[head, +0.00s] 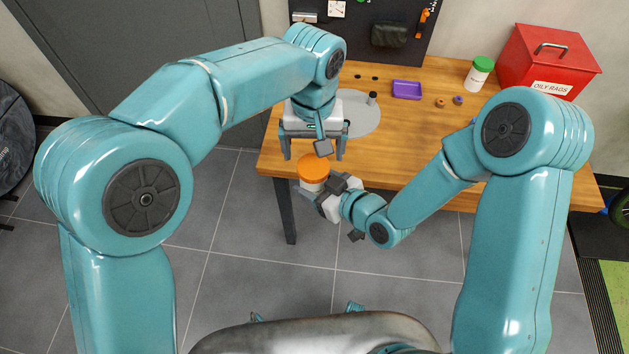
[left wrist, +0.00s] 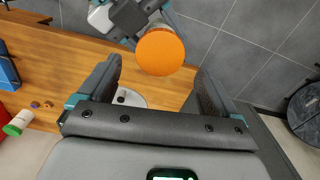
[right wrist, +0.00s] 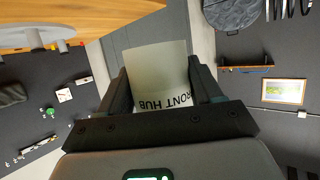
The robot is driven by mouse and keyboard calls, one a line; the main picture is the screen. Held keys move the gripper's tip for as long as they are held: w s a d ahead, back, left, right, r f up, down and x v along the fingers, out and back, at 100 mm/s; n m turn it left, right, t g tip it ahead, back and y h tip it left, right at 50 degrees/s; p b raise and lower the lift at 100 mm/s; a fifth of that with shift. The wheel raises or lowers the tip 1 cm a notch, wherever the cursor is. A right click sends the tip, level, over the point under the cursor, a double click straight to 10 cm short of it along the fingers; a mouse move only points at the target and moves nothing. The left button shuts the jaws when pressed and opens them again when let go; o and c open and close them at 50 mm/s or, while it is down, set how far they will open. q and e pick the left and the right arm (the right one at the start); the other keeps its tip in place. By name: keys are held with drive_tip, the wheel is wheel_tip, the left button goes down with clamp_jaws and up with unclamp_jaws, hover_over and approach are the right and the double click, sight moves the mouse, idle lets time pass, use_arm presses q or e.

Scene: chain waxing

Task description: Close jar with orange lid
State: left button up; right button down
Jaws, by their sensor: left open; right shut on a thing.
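A pale jar (head: 312,186) with an orange lid (head: 313,167) is held upright near the table's front edge. The lid sits on top of the jar; I cannot tell how tight it is. My right gripper (head: 330,190) is shut on the jar body, which shows between its fingers with "FRONT HUB" lettering in the right wrist view (right wrist: 158,72). The lid is hidden there. My left gripper (head: 313,155) is open and empty, just above and behind the lid. In the left wrist view the lid (left wrist: 160,52) shows between its fingers, beyond the tips, not gripped.

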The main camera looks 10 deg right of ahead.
sight(313, 166)
use_arm(q)
wheel_tip(313, 166, up, 4)
drive_tip(key=n, duration=0.3)
drive_tip(key=shift+f, duration=0.2)
drive_tip(key=shift+f, duration=4.05)
drive_tip(key=c, duration=1.1)
drive_tip(key=shift+o, duration=0.2)
drive_tip(key=m, duration=0.3)
